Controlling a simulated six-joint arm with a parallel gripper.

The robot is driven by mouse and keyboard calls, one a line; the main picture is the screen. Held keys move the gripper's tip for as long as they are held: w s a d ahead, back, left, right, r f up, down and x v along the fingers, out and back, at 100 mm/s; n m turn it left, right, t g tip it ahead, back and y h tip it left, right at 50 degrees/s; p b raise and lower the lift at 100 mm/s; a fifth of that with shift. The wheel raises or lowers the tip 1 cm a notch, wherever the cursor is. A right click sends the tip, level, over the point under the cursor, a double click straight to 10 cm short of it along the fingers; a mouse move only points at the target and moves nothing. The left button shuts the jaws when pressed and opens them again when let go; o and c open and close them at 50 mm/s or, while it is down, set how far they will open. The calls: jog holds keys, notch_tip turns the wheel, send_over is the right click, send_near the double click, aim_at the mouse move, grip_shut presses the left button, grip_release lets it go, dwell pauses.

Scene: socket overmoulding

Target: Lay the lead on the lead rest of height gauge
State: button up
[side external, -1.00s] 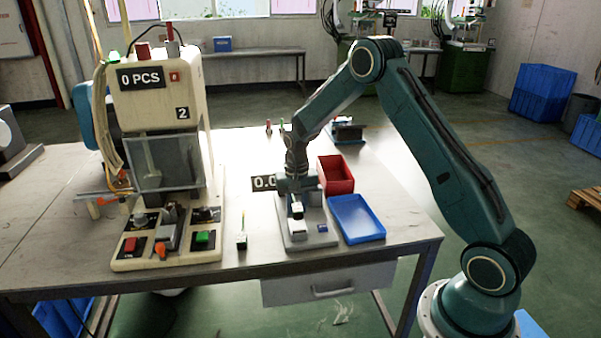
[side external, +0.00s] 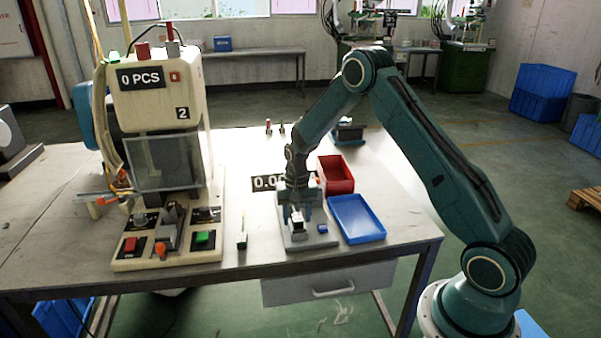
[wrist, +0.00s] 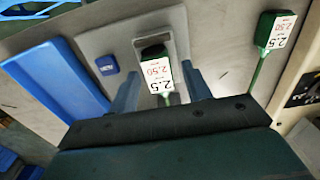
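The height gauge's grey base (side external: 322,240) stands near the table's front edge. My gripper (wrist: 160,82) is open, one finger on each side of this lead with gaps between. In the side view my gripper (side external: 300,212) is low over the gauge base.
A second green 2.5 lead (side external: 242,241) lies on the table to the left, and shows in the wrist view (wrist: 276,32). A blue button (side external: 323,229) is on the gauge base. A blue tray (side external: 372,235) and red bin (side external: 350,172) stand right. The moulding machine (side external: 155,255) stands left.

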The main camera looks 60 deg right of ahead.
jog(key=shift+r, duration=0.1)
notch_tip(320, 180, up, 12)
dwell(0.9)
dwell(0.4)
jog(key=s+a+r+n+t, duration=0.1)
jog(key=s+a+r+n, duration=0.1)
jog(key=s+a+r, duration=0.5)
jog(key=s+a+r+n+t, duration=0.2)
jog(key=s+r, duration=0.2)
jog(key=r, duration=0.5)
jog(key=s+a+r+n+t, duration=0.1)
jog(key=s+a+n, duration=0.1)
jog(key=s, duration=0.7)
jog(key=s+a+n+t, duration=0.1)
jog(key=s+a+n, duration=0.2)
jog(key=s, duration=0.6)
jog(key=shift+s+a+r+t, duration=0.3)
jog(key=shift+s+a+r, duration=0.1)
jog(key=shift+a, duration=0.1)
